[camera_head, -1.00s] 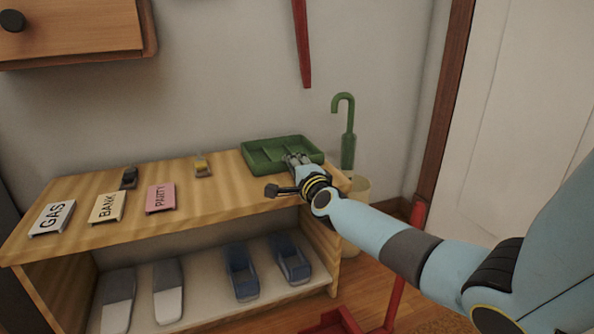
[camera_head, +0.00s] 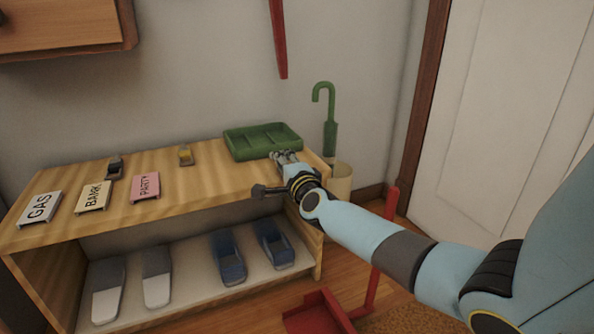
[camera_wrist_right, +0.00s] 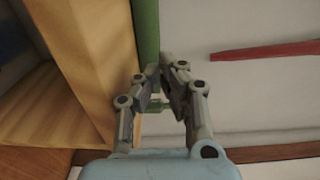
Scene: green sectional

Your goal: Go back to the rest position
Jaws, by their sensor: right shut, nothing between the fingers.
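My right gripper (camera_head: 284,156) is at the near right edge of the green tray (camera_head: 240,150) on top of the wooden shelf unit. It is shut and empty. In the right wrist view the right gripper (camera_wrist_right: 160,75) has its fingertips close together beside the green tray's edge (camera_wrist_right: 147,30). From that view I cannot tell whether they touch the tray. My left gripper is not in view.
Gas (camera_head: 40,208), bank (camera_head: 93,197) and party (camera_head: 145,187) envelopes lie on the shelf unit (camera_head: 205,185). Slippers (camera_head: 228,258) stand below. A green umbrella (camera_head: 330,130) in a beige bin (camera_head: 342,180) stands right of it. A red dustpan (camera_head: 315,312) is on the floor.

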